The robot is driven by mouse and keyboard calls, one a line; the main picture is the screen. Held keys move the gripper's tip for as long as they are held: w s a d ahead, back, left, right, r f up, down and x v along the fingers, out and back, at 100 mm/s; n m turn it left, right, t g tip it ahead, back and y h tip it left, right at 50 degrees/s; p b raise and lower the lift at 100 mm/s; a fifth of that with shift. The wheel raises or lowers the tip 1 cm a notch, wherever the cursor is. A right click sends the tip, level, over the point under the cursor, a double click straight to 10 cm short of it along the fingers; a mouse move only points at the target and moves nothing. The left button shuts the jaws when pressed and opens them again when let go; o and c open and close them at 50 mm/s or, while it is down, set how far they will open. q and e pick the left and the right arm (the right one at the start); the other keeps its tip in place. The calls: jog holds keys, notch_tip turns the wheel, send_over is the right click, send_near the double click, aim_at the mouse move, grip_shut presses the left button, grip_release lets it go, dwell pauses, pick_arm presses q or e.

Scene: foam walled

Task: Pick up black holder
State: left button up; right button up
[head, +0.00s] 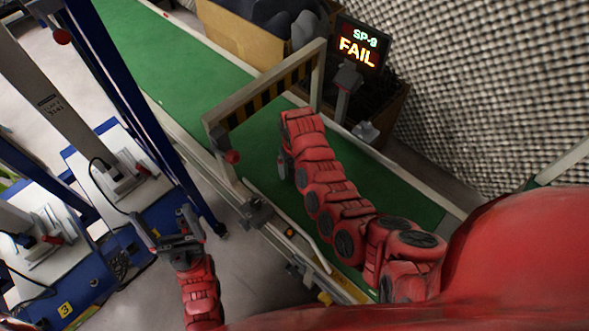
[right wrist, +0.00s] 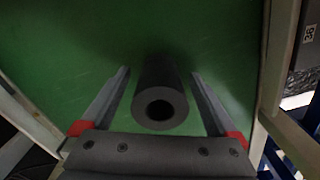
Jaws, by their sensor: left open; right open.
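The black holder (right wrist: 160,92) is a dark cylinder with a round hole in its near end, on the green conveyor belt in the right wrist view. My right gripper (right wrist: 160,73) is open, with one finger on each side of the holder and a visible gap to each. In the head view my right arm reaches over the belt; its gripper is mostly hidden and I cannot make out the holder there.
The green conveyor belt (head: 180,60) runs diagonally under a striped gate (head: 268,90). A display (head: 360,45) reads "SP-9 FAIL". Blue-framed stands (head: 125,165) are at the left, near my left gripper. A foam wall (head: 480,90) is at the right.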

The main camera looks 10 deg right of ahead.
jog(key=shift+f, duration=0.5)
grip_shut()
jog(key=shift+r, duration=0.2)
